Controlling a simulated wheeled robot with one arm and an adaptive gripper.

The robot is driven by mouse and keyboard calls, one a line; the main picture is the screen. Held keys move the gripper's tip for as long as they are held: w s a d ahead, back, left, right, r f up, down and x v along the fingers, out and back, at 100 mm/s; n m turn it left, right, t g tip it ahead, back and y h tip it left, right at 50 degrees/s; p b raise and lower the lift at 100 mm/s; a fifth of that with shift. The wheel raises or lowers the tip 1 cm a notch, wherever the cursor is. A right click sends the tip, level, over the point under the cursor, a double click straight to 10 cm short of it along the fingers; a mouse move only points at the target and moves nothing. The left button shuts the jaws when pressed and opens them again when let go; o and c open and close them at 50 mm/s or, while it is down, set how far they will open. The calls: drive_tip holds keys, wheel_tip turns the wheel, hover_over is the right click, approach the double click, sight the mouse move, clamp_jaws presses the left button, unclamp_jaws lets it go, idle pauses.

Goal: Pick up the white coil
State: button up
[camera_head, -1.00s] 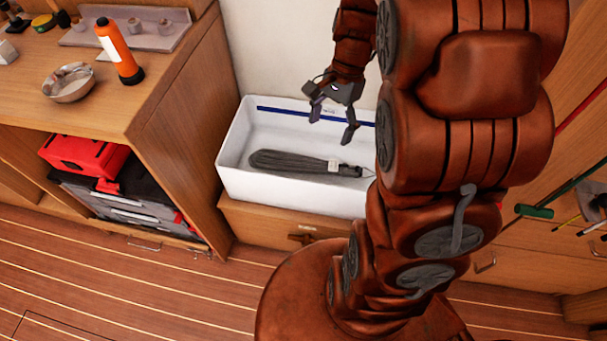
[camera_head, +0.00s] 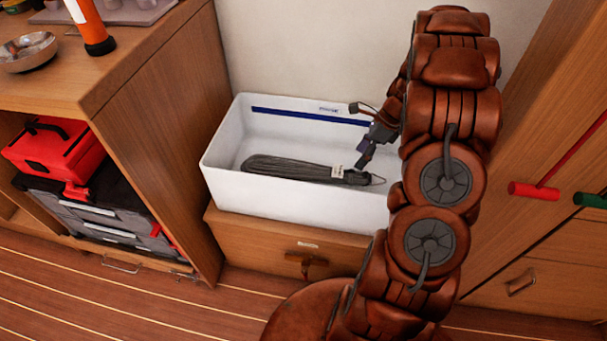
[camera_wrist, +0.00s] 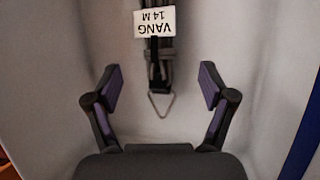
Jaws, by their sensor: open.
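A long dark grey coil (camera_head: 290,168) lies flat in a white open bin (camera_head: 270,202). It carries a white tag (camera_head: 337,171) near its right end, where a thin wire loop sticks out. In the wrist view the tag (camera_wrist: 155,21) reads "VANG 14 M", upside down, and the coil's end (camera_wrist: 158,78) and loop show between my fingers. My gripper (camera_head: 359,136) is open and empty over the bin's right part, close to the coil's tagged end. In the wrist view my gripper (camera_wrist: 160,76) has its fingers apart, one either side. I see no white-coloured coil.
A wooden cabinet (camera_head: 155,85) with a red case (camera_head: 45,148) stands left. A bowl (camera_head: 28,52) and orange torch (camera_head: 90,22) sit on top. Red (camera_head: 533,190) and green (camera_head: 590,200) handles are at right.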

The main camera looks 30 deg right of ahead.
sight(352, 171)
drive_tip(key=shift+b+x, duration=1.05)
drive_tip(key=shift+x, duration=2.5)
drive_tip(key=shift+s+d, duration=0.1)
drive_tip(key=shift+s, duration=0.15)
clamp_jaws()
wheel_tip(352, 171, up, 10)
drive_tip(key=p, duration=0.2)
drive_tip(key=shift+p, duration=0.3)
